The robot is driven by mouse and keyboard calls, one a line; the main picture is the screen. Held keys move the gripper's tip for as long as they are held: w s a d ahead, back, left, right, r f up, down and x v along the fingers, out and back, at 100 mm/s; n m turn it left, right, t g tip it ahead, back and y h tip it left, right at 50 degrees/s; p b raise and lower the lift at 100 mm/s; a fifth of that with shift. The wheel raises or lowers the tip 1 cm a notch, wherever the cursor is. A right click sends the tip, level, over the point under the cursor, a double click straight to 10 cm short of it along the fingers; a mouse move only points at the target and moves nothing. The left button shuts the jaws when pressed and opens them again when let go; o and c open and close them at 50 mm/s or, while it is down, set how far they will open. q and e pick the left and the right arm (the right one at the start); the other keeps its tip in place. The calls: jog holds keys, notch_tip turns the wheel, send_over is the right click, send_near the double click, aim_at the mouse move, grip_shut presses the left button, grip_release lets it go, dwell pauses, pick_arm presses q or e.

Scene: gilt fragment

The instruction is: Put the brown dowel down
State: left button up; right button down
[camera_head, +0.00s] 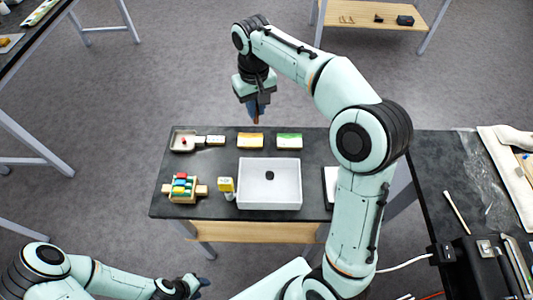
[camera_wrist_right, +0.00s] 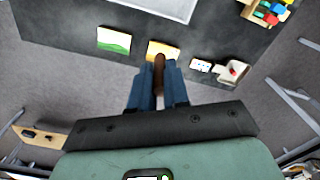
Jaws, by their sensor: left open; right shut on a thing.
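The brown dowel (camera_wrist_right: 159,72) is held between the two blue fingers of my right gripper (camera_wrist_right: 159,88) in the right wrist view. In the head view my right gripper (camera_head: 257,108) hangs above the far edge of the dark table (camera_head: 222,174), and the dowel (camera_head: 257,121) shows as a small brown tip below the fingers. My left gripper (camera_head: 198,284) is open and empty at the bottom left, in front of the table and apart from it.
On the table are a white bin (camera_head: 270,205) with a small dark object inside, a yellow card (camera_head: 250,140), a green card (camera_head: 289,141), a small tray (camera_head: 184,141) and a wooden holder with coloured blocks (camera_head: 182,188). Another dark bench (camera_head: 440,165) stands at right.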

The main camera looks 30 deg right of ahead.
jog(key=shift+w+d+f, duration=0.15)
jog(key=shift+w, duration=0.05)
pick_arm(q)
jog(key=shift+s+d+f+b, duration=0.1)
jog(key=shift+s+f+b, duration=1.1)
jog(key=shift+s+f, duration=0.5)
pick_arm(e)
jog(key=shift+s+f, duration=0.1)
jog(key=shift+f, duration=9.75)
jog(key=shift+f, duration=0.25)
pick_arm(q)
jog(key=shift+s, duration=0.1)
pick_arm(e)
jog(key=c, duration=1.1)
grip_release()
jog(key=shift+r, duration=0.1)
